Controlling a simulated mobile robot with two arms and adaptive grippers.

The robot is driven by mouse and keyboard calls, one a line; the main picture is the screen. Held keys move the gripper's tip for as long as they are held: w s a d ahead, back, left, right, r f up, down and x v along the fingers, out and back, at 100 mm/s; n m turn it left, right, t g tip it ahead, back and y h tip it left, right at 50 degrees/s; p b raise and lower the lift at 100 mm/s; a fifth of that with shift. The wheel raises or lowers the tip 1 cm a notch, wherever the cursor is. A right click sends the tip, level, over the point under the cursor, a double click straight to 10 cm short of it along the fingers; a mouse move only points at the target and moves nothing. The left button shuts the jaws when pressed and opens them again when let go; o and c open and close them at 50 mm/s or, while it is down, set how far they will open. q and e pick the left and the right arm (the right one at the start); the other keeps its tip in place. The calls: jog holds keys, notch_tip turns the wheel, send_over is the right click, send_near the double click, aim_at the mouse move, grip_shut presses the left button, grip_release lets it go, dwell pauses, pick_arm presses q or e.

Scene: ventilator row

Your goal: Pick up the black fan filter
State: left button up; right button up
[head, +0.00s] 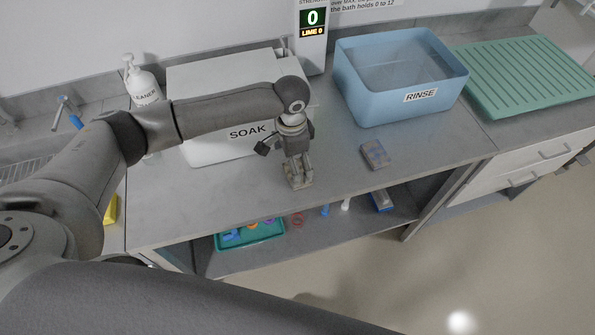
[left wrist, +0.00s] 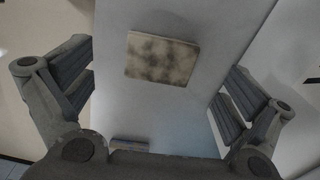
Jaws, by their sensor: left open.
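A flat, square beige pad with dark smudges (left wrist: 162,58) lies on the grey worktop in the left wrist view. It may be the fan filter, but it does not look plain black. In the head view the pad (head: 299,184) shows partly below my left gripper (head: 298,170), whose fingers hide some of it. My left gripper (left wrist: 160,100) is open and points down, with its fingers spread wide on either side in the wrist view. A second flat piece (head: 375,154), grey-brown with a bluish edge, lies on the worktop to the right. My right gripper is not in view.
A white SOAK bin (head: 205,140) stands behind my left gripper. A blue RINSE tub (head: 400,95) and a green drain board (head: 525,75) are to the right. A teal tray (head: 250,240) and small parts lie on the shelf below. Worktop between the two flat pieces is clear.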

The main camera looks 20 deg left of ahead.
pick_arm(q)
jog(key=shift+f+p, duration=0.5)
jog(key=shift+f, duration=0.1)
jog(key=f+p, duration=0.1)
jog(key=f, duration=0.2)
jog(key=shift+w+f, duration=0.15)
jog(key=shift+w, duration=0.05)
jog(key=shift+f, duration=0.4)
jog(key=c, duration=0.9)
